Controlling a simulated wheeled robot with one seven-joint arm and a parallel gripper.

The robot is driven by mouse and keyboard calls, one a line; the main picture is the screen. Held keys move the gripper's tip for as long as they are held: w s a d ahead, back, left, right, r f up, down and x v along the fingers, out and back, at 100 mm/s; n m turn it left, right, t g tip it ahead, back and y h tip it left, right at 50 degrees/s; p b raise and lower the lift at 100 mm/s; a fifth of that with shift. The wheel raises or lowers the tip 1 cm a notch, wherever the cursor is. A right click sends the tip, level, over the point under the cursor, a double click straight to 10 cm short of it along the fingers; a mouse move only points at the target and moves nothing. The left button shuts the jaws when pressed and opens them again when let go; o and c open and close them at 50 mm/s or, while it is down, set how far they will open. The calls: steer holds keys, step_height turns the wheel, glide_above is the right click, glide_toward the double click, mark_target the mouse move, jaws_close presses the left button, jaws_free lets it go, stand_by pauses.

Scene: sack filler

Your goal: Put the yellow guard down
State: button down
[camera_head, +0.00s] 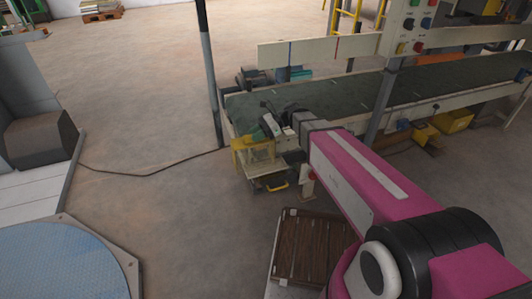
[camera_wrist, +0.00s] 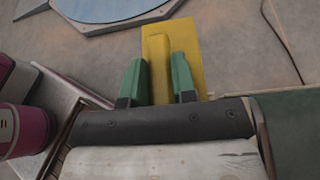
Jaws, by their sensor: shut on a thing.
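The yellow guard (camera_head: 253,153) is a thin plate with a raised yellow bar on it. My gripper (camera_head: 270,128) holds it at the near left end of the conveyor. In the wrist view the two green fingers of my gripper (camera_wrist: 159,72) press on both sides of the bar, and the plate (camera_wrist: 191,42) shows beyond them over the grey floor. Whether the guard touches the conveyor end cannot be told.
The conveyor (camera_head: 330,98) with a dark green belt runs to the right. A round blue plate (camera_head: 55,265) is at lower left. A dark post (camera_head: 209,75) stands behind the guard. Open floor lies left.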

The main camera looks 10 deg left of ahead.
steer(key=w+d+f, duration=0.3)
steer(key=w+f, duration=0.6)
steer(key=shift+f, duration=0.4)
steer(key=shift+w+f, duration=0.1)
steer(key=c, duration=0.9)
jaws_free()
